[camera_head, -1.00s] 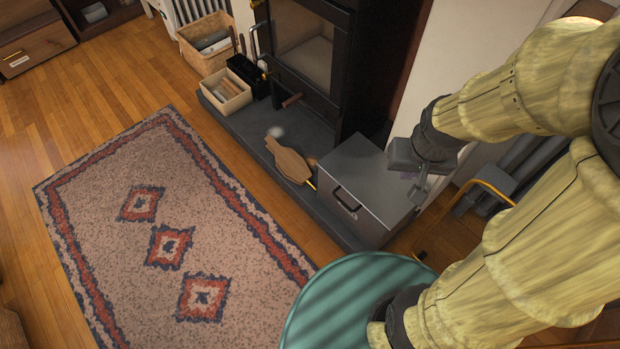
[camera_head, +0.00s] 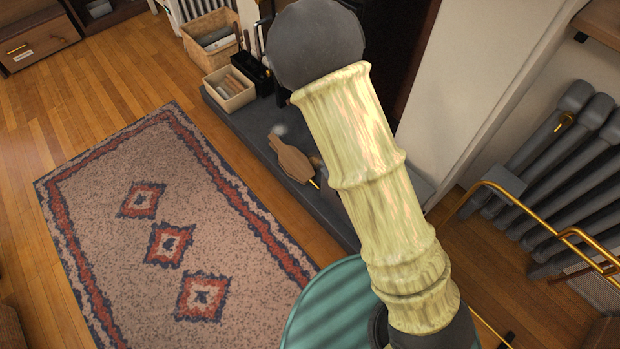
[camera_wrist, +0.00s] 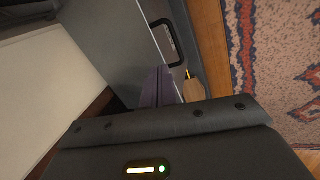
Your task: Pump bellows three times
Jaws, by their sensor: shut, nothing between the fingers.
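The wooden bellows (camera_head: 293,160) lie flat on the grey hearth slab, with a yellow nozzle pointing toward the lower right. In the wrist view a small part of the bellows (camera_wrist: 194,90) shows just right of the fingers, with the rest hidden behind the gripper body. My gripper (camera_wrist: 161,80) is shut and empty, and its fingers appear over the side of the grey metal box (camera_wrist: 135,35). They look apart from the bellows, though the depth is hard to judge. In the head view my raised arm hides the gripper and most of the box.
The black stove is mostly hidden behind my arm. A wooden crate (camera_head: 228,86) and a wicker basket (camera_head: 212,40) stand left of it. A patterned rug (camera_head: 120,205) lies in front. A teal round surface (camera_head: 325,305) is at the bottom. A dark radiator and brass rail (camera_head: 530,200) are right.

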